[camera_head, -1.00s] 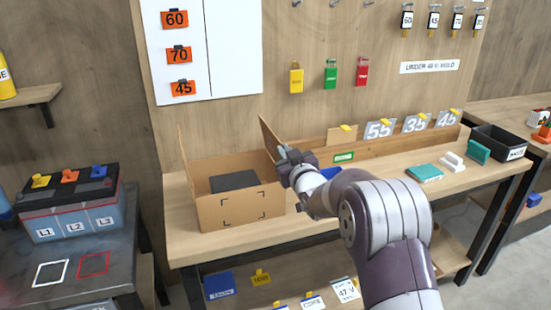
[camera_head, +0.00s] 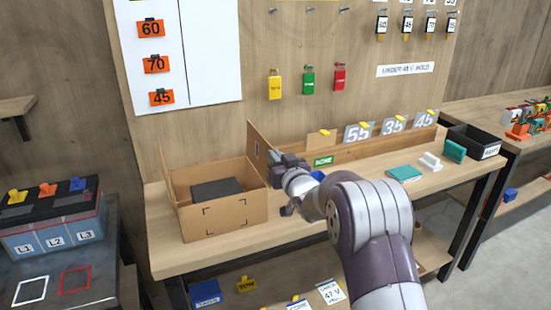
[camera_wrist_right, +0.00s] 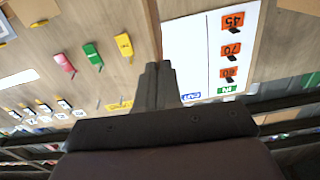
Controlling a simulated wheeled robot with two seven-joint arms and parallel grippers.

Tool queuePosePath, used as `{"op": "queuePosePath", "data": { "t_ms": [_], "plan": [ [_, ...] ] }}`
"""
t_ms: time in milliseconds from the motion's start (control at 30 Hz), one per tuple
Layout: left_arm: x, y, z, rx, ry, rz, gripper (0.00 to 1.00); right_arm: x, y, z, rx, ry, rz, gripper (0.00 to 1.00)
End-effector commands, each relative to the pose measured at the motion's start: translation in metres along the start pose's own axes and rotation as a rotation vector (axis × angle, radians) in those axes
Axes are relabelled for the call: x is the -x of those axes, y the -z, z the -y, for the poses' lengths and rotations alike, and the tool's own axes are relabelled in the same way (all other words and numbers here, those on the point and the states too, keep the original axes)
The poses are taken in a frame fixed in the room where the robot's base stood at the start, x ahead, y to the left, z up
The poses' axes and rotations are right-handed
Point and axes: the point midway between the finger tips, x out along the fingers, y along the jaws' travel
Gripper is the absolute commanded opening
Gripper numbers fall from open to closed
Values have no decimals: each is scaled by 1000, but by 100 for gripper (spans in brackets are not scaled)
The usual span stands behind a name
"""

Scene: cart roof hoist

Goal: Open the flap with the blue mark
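An open cardboard box (camera_head: 224,216) stands on the wooden bench with a dark block (camera_head: 215,189) inside. Its right flap (camera_head: 260,158) stands up and carries a small blue mark (camera_head: 257,148) on the face toward the box. My right gripper (camera_head: 274,162) is at the front edge of this flap, close to or touching it. In the right wrist view my fingers (camera_wrist_right: 156,75) are together, with a thin brown strip (camera_wrist_right: 150,25), seemingly the flap edge-on, running up from the tips. I cannot tell whether the flap is between them. My left gripper is out of view.
A green label (camera_head: 323,161) and number plates (camera_head: 359,132) line the bench's back ledge. A teal block (camera_head: 404,173) and a black bin (camera_head: 474,141) stand to the right. Padlocks (camera_head: 308,81) hang on the wall. A battery-like unit (camera_head: 52,222) is at left.

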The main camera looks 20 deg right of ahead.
Motion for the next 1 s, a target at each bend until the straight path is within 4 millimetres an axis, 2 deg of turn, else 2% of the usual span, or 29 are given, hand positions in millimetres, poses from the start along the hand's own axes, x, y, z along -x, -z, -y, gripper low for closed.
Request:
{"op": "queuePosePath", "data": {
  "t_ms": [33,100,133,400,533,800,1000],
  "plan": [
    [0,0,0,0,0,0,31,0,1,0,0,0,-2,0],
    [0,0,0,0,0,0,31,0,1,0,1,0,-2,24],
    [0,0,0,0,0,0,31,0,1,0,1,0,-2,31],
    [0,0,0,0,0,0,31,0,0,0,1,0,-1,31],
    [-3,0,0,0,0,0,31,12,0,0,1,0,-2,31],
    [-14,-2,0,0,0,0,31,83,-1,0,2,-2,-2,31],
    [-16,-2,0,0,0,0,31,119,0,0,2,-1,-2,31]
  ]
}}
